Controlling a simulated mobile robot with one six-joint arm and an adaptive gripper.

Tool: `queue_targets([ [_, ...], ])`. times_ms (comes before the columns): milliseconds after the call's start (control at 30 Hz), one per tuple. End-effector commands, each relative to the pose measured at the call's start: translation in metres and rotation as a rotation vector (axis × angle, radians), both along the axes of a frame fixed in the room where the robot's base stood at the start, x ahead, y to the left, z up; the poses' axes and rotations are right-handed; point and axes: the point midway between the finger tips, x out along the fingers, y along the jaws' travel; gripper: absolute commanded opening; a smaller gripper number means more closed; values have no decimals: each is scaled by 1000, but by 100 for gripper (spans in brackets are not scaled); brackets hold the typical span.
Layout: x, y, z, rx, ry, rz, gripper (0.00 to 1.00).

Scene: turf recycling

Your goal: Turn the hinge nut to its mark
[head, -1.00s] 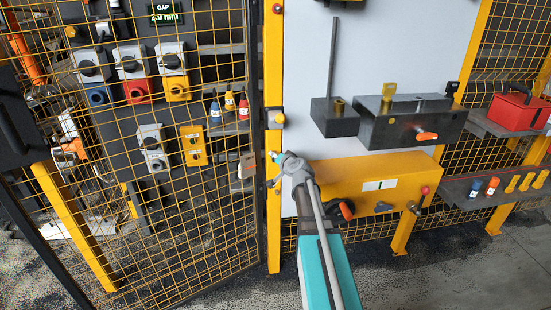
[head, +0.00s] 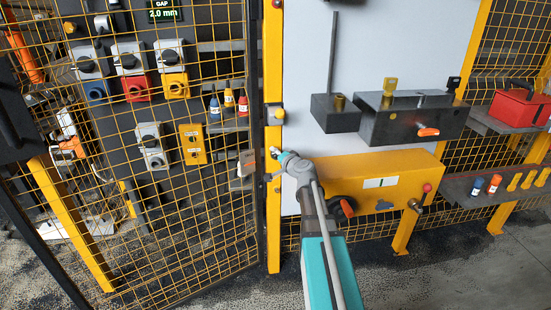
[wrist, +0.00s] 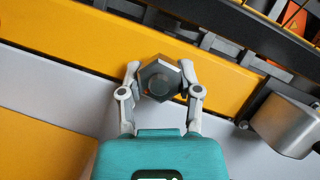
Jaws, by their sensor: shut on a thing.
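The hinge nut (wrist: 161,82) is a dark grey hexagonal nut on the yellow post (wrist: 95,45) in the wrist view. My gripper (wrist: 160,76) has one finger on each side of it, and both fingertips press against its flats. A small orange-red spot shows at the nut's lower left; I cannot tell if it is the mark. In the head view my gripper (head: 274,155) is at the yellow post beside the mesh door, and the nut is too small and covered to make out.
The mesh door (head: 190,240) stands left of the post. A yellow box (head: 395,175) and a dark block (head: 410,118) are on the right, with a red toolbox (head: 515,106) beyond. A metal cylinder (wrist: 285,125) is right of the nut in the wrist view.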

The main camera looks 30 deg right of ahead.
Motion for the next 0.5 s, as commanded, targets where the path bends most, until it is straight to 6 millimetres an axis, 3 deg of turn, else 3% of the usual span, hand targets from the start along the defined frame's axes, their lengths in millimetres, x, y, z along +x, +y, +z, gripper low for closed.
queue_targets([
  [500,-1,0,-6,474,-134,2,0],
])
